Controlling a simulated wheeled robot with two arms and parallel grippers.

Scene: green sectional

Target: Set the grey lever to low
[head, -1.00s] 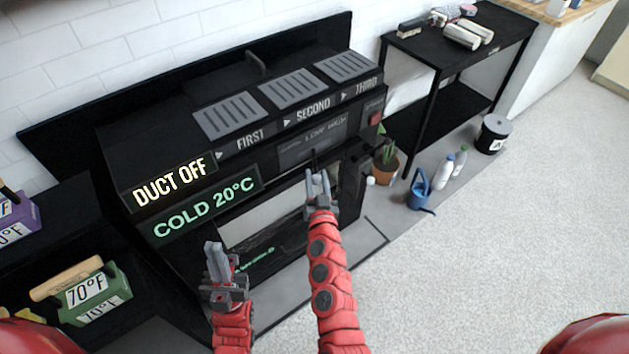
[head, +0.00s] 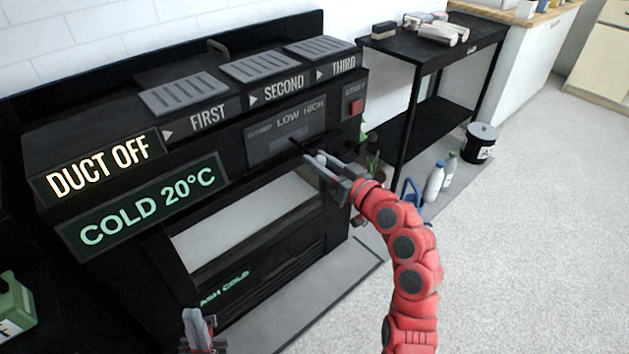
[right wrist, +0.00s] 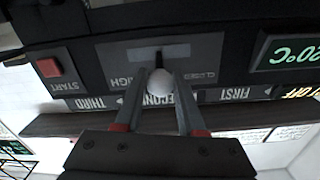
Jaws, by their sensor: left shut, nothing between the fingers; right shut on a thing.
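The lever (head: 299,147) is a dark stem standing out from a grey panel marked CLOSED, LOW and HIGH (head: 286,132) on the black machine. In the right wrist view, which is upside down, its pale round knob (right wrist: 160,82) sits between the fingers, with the stem near the middle of the slot. LOW is hidden there. My right gripper (head: 328,166) is shut on the lever knob; it also shows in the right wrist view (right wrist: 160,100). My left gripper (head: 195,322) is shut and empty low in the head view, apart from the machine.
A red START button (head: 356,106) is right of the panel. DUCT OFF (head: 98,168) and COLD 20°C (head: 150,207) signs project at the left. A black side table (head: 400,48), bottles (head: 434,182) and a dark bin (head: 481,142) stand right. The floor at right is clear.

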